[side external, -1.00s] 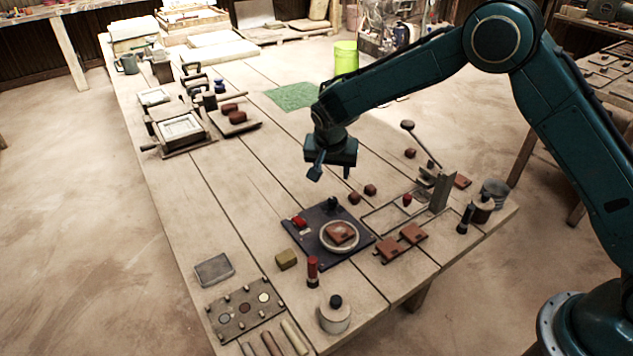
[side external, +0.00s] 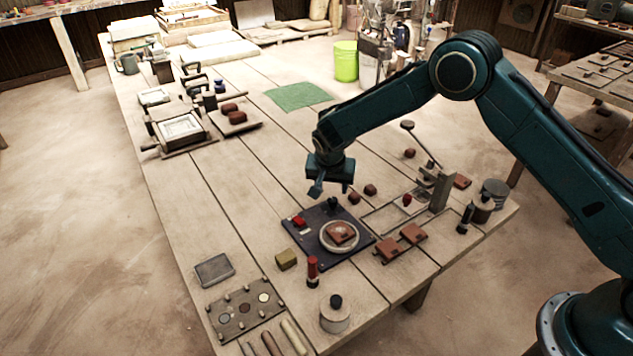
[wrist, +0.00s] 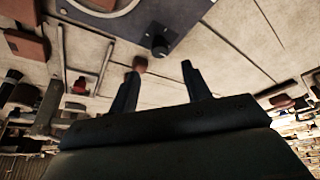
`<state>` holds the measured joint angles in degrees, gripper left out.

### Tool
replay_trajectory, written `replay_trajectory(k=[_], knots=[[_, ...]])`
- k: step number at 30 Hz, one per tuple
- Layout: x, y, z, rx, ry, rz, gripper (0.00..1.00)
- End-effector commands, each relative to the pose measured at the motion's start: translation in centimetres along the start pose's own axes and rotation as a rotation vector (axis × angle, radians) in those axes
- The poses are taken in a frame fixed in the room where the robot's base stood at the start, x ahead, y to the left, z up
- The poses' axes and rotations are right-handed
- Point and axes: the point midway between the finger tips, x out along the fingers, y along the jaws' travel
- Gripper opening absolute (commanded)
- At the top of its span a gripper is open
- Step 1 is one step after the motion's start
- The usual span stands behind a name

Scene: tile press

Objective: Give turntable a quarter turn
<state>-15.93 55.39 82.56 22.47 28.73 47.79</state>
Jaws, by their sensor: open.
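The turntable (side external: 325,245) is a pale round disc set on a dark square board (side external: 311,248), with a reddish-brown tile (side external: 340,232) lying on it. The board carries a red part (side external: 299,221) at its left and a black knob (side external: 332,202) at its back corner. In the wrist view the knob (wrist: 160,45) and part of the disc's rim (wrist: 98,11) show at the top. My gripper (side external: 330,191) is open and empty, above the table just behind the knob, apart from the board. Its two fingers (wrist: 158,80) are spread in the wrist view.
A red-topped stamp (side external: 312,268), an olive block (side external: 286,259) and a lidded jar (side external: 335,315) stand in front of the board. Small brown blocks (side external: 370,190) sit behind. The table left of the board is clear.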

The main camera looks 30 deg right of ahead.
Motion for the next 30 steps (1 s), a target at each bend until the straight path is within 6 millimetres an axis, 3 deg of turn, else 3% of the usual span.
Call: replay_trajectory(k=[9, 15, 29, 30], knots=[[4.6, 0.1, 0.1, 0.0, -0.001, 0.001, 0.48], [6.4, 0.0, 0.0, 0.0, -0.001, 0.0, 0.48], [7.2, 0.0, 0.0, -0.001, 0.0, -0.001, 0.48], [7.2, 0.0, 0.0, -0.001, 0.0, -0.001, 0.44]])
